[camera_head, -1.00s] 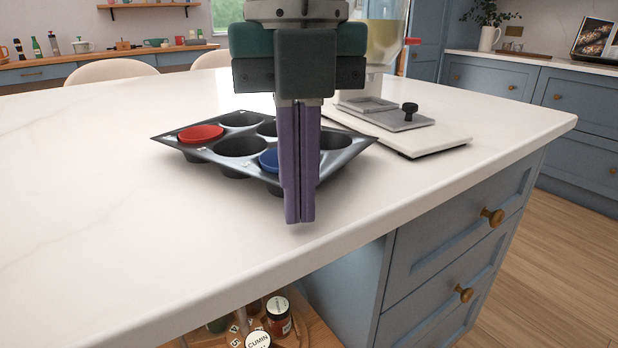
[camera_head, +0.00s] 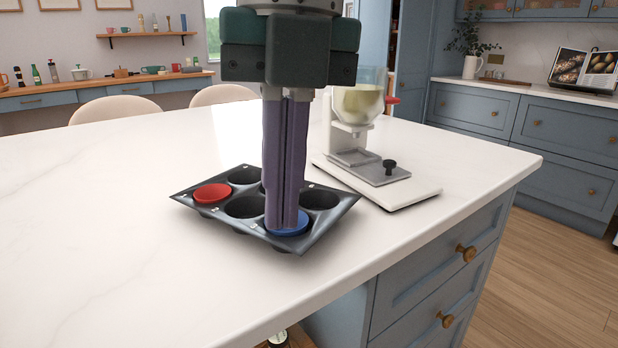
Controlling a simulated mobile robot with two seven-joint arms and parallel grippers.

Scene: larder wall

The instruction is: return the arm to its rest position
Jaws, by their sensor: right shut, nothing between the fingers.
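My right gripper (camera_head: 283,226) hangs pointing down in the middle of the head view, its purple fingers shut with nothing between them. The fingers stand in front of the dark muffin tin (camera_head: 315,236) and hide part of it. Whether the tips touch the tin or its blue cup, I cannot tell. My left gripper is not in view.
The muffin tin on the white counter (camera_head: 120,225) holds a red cup (camera_head: 212,193) and a blue cup (camera_head: 290,231). A white dispenser (camera_head: 352,135) on a white board (camera_head: 405,193) stands behind and to the right. The counter's left side is clear.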

